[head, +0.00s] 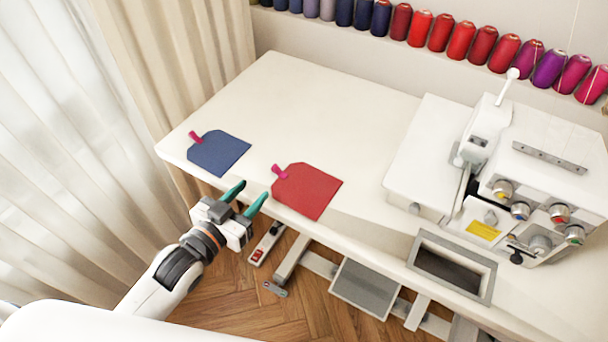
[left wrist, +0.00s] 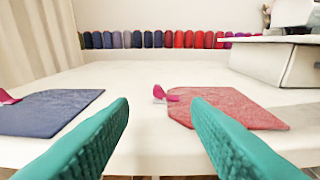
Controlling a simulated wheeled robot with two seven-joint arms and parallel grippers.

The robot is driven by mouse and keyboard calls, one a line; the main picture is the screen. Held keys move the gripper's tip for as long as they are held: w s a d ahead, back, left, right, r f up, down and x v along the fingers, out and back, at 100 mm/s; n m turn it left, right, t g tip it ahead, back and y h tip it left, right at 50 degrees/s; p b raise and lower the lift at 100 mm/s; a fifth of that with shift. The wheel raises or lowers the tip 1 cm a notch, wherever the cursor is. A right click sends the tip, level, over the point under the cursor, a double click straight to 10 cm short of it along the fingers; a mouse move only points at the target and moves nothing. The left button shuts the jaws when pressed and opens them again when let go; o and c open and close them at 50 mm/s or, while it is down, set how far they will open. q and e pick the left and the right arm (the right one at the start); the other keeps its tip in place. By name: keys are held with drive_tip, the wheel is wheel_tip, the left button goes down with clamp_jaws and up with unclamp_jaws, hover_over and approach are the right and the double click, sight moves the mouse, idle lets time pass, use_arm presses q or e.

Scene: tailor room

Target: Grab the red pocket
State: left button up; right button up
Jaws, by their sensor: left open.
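The red pocket (head: 307,191) lies flat on the white table near its front edge, with a pink tab (head: 279,172) at its upper left corner. In the left wrist view the red pocket (left wrist: 228,106) is ahead and right of centre, partly hidden by the right finger. My left gripper (head: 245,197) is open and empty at the table's front edge, just left of the red pocket. Its green fingers also show in the left wrist view (left wrist: 158,135). My right gripper is in neither view.
A blue pocket (head: 218,153) with a pink tab lies left of the red one. A white sewing machine (head: 500,165) stands on the table (head: 330,100) at the right. Thread spools (head: 440,33) line the back. The table behind the pockets is clear. Curtains (head: 70,130) hang at left.

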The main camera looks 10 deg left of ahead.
sight(274, 169)
use_arm(q)
drive_tip(key=x, duration=1)
drive_tip(key=shift+f, duration=0.1)
clamp_jaws()
